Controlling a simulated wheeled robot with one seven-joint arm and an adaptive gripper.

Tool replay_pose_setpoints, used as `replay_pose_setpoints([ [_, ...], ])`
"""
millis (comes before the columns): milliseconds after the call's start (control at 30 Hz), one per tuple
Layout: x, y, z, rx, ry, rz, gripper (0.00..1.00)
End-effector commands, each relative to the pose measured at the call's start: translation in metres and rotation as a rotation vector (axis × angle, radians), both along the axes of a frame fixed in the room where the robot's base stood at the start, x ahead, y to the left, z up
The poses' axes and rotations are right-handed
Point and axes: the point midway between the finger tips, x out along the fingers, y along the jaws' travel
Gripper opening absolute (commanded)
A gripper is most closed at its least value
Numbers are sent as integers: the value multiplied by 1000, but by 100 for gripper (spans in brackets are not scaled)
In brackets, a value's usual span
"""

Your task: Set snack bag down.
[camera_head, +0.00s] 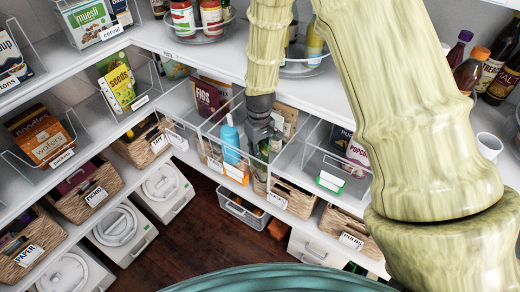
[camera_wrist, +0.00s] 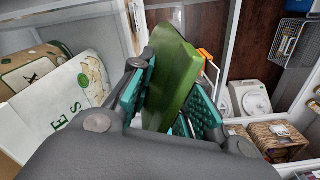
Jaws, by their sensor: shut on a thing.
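The snack bag is a green packet (camera_wrist: 172,75), held between the two teal-padded fingers of my gripper (camera_wrist: 172,105) in the wrist view. My gripper is shut on it. In the head view my gripper (camera_head: 262,135) points down into the clear bins on the middle shelf, right of a blue bottle (camera_head: 230,140). Part of the green packet shows below the fingers there, seen partly through clear bin walls. Its lower end is hidden, so I cannot tell whether it touches the bin floor.
A dark FIGS packet (camera_head: 207,98) stands behind left, and a dark popcorn packet (camera_head: 357,155) stands in a bin to the right. In the wrist view, a white packet with green letters (camera_wrist: 68,100) is close on the left. Labelled baskets (camera_head: 292,199) sit on the shelf below.

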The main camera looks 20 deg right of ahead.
Motion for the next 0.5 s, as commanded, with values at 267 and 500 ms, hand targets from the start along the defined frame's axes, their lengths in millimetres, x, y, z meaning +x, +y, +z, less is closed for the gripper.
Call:
replay_pose_setpoints([
  [267,0,0,-2,0,0,-1,27],
  [500,0,0,-1,0,0,-1,27],
])
